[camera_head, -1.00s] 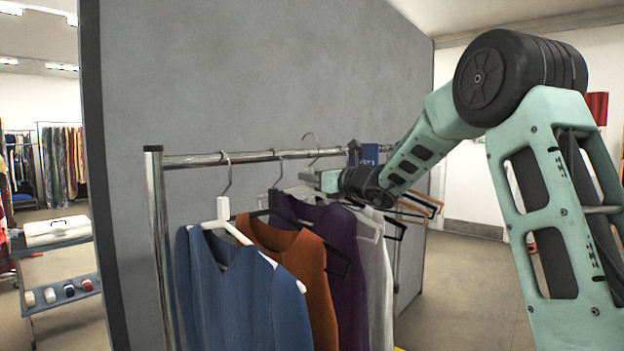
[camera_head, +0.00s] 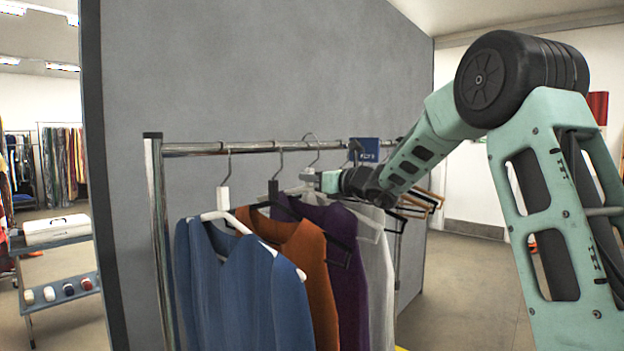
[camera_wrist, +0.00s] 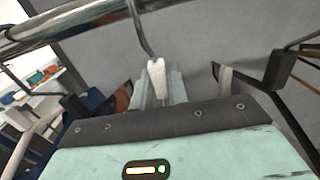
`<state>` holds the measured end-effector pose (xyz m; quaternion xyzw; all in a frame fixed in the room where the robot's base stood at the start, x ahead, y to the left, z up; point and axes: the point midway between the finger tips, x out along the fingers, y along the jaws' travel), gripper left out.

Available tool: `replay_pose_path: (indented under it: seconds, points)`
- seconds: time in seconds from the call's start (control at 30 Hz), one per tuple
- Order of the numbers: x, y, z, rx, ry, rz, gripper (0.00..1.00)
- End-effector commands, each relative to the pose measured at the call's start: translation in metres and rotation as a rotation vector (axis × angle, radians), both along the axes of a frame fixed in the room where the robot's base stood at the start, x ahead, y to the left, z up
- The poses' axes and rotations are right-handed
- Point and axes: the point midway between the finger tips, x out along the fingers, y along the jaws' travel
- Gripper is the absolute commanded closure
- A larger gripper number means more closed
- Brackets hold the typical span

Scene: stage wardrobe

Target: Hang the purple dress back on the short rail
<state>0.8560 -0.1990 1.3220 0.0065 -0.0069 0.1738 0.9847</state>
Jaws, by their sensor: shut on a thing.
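The purple dress (camera_head: 349,287) hangs between an orange top and a pale grey garment under the chrome rail (camera_head: 245,147). My gripper (camera_head: 312,178) is shut on the pale neck of a hanger, which appears to be the dress's. In the wrist view the white neck (camera_wrist: 157,80) sits between my fingers, and its wire hook rises toward the rail (camera_wrist: 75,22). In the head view the hook (camera_head: 313,145) stands with its curve at the rail's height, seemingly over it. Whether it rests on the rail is unclear.
A blue top (camera_head: 235,285) and the orange top (camera_head: 305,260) hang to the left, close by. The grey garment (camera_head: 377,262) and empty hangers (camera_head: 425,200) are to the right. A blue sign (camera_head: 366,149) is at the rail. A grey partition (camera_head: 260,75) stands behind.

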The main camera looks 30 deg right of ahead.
Motion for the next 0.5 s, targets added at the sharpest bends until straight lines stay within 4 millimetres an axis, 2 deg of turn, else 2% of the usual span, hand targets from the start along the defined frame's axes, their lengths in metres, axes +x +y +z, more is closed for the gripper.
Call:
replay_pose_path:
  seconds: [0.5]
  points:
    - [0.0, 0.0, -0.013, 0.0, -0.002, 0.0, 1.0]
